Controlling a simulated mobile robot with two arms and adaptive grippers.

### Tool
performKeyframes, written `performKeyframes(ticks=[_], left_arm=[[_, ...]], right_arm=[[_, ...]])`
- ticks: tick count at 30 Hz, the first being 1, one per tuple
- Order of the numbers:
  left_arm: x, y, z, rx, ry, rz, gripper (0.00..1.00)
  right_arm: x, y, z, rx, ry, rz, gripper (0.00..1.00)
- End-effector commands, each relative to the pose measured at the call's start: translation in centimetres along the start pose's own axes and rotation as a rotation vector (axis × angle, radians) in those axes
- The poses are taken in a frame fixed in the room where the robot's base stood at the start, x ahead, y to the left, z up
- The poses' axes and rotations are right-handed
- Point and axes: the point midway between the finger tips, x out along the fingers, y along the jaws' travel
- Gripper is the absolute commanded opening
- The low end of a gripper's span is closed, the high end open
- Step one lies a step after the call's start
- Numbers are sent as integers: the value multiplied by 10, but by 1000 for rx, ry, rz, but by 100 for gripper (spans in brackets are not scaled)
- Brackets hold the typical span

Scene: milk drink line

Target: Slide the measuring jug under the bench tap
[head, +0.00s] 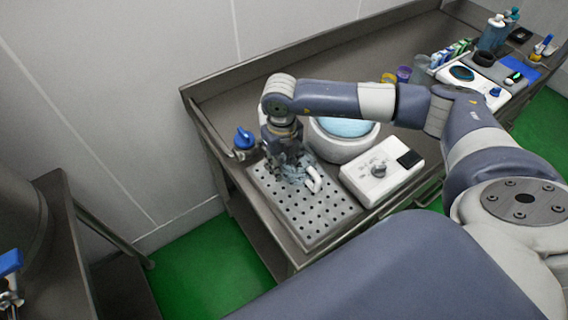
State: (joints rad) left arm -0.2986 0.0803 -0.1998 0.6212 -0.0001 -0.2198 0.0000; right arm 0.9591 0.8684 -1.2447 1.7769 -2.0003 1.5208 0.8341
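The measuring jug (313,180) is on the perforated drip tray (318,214) near its back end. Only its white handle and some clear wall show; my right gripper hides the rest. My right gripper (288,166) points down over the jug, at its left side. Its fingers blend into the clear jug, so I cannot tell whether they are closed on it. The bench tap (243,140), with a blue handle, stands at the tray's back left corner, just left of my gripper. Its spout is hard to make out.
A white round vessel with blue contents (343,140) stands right behind the tray. Cups, bottles and small packs crowd the bench's far right. A raised bench edge runs along the wall.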

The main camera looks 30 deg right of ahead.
Motion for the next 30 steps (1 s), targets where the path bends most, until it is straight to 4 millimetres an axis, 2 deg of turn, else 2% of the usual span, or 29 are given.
performKeyframes(ticks=[5, 8, 21, 25, 30], left_arm=[[0, -1, 3, -1, -4, -1, 51], [0, 0, 3, -1, -4, 0, 51], [0, 1, 2, 0, -3, 1, 51], [0, 1, 2, 0, -3, 1, 51], [0, 1, 2, 0, -3, 1, 51]], right_arm=[[-4, 0, 0, 0, 0, 1, 31], [-15, 0, 1, 1, -3, 1, 31], [-101, 0, 1, 0, -3, 1, 31], [-114, 0, 1, 0, 0, 0, 31], [-120, 0, 1, 0, 0, 0, 31]])
